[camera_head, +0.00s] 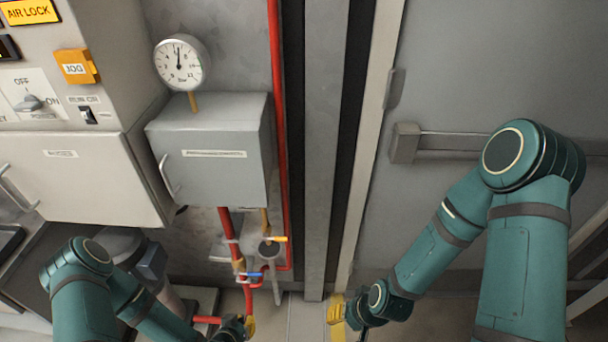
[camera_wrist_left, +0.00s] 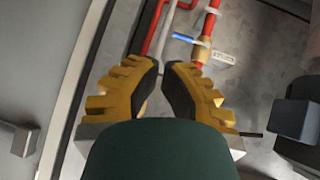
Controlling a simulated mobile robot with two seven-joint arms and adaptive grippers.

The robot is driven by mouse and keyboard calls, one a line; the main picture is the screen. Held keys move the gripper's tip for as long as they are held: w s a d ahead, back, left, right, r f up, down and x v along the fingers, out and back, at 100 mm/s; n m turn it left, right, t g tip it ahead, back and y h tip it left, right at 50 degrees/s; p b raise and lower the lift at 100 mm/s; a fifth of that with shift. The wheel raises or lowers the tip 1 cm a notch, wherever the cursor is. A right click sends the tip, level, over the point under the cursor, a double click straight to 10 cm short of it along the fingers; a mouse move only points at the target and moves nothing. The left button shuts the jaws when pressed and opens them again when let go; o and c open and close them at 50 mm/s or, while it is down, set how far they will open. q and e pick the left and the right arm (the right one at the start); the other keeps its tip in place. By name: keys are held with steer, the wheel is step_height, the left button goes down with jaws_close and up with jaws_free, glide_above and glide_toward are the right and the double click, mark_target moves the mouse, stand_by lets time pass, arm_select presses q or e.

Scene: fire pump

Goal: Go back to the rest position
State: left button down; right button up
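My left gripper (camera_wrist_left: 161,68) shows in the left wrist view as two yellow fingers with black pads. A narrow gap shows between the fingertips, with nothing held in it. In the head view the left gripper (camera_head: 245,326) is low at the bottom edge, below the red pipes, partly hidden by its own wrist. My right gripper (camera_head: 343,314) hangs low in front of the door side. Its yellow part shows, but its finger opening cannot be made out.
A grey box (camera_head: 212,150) and round gauge (camera_head: 181,63) are above. A control cabinet (camera_head: 75,175) stands left. A door bar (camera_head: 450,143) is behind my right arm.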

arm_select(q)
steer(key=s+d+r+n+g, duration=0.1)
steer(key=s+d+r+g, duration=0.1)
steer(key=r, duration=0.4)
steer(key=s+d+r+n+g+h, duration=0.1)
steer(key=s+d+r+g, duration=0.1)
steer(key=d+r+g, duration=0.3)
step_height(320, 180, up, 3)
steer(key=shift+s+f, duration=0.2)
steer(key=shift+s, duration=0.1)
steer(key=shift+a, duration=0.15)
